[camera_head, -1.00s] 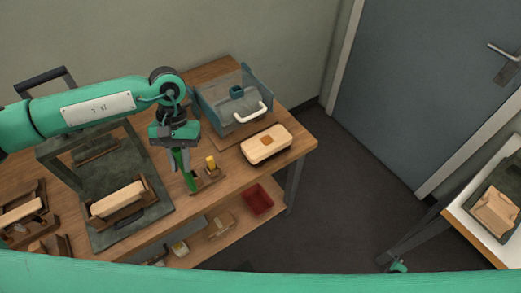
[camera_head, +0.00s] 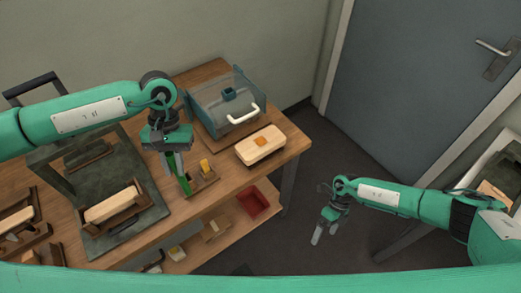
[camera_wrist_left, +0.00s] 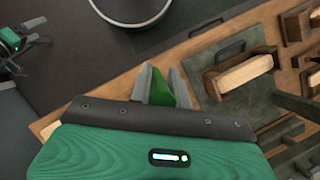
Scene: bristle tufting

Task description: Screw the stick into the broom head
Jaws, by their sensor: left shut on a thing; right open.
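My left gripper (camera_head: 175,165) is above the table, shut on a green piece (camera_head: 184,184) that points down beside a small wooden holder (camera_head: 203,181). The green piece also shows between the fingers in the left wrist view (camera_wrist_left: 160,92); I cannot tell if it is the stick. My right gripper (camera_head: 321,233) is open and empty over the floor, right of the table. A pale block with an orange patch (camera_head: 262,146) lies on the table's right end. Another pale block (camera_head: 113,204) sits in a brown cradle. I cannot tell which is the broom head.
A clear-fronted box with a white handle (camera_head: 228,105) stands at the back of the wooden table. A yellow peg (camera_head: 206,165) stands in the small holder. A red tray (camera_head: 253,201) is on the lower shelf. A dark frame stands at left; the floor at right is open.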

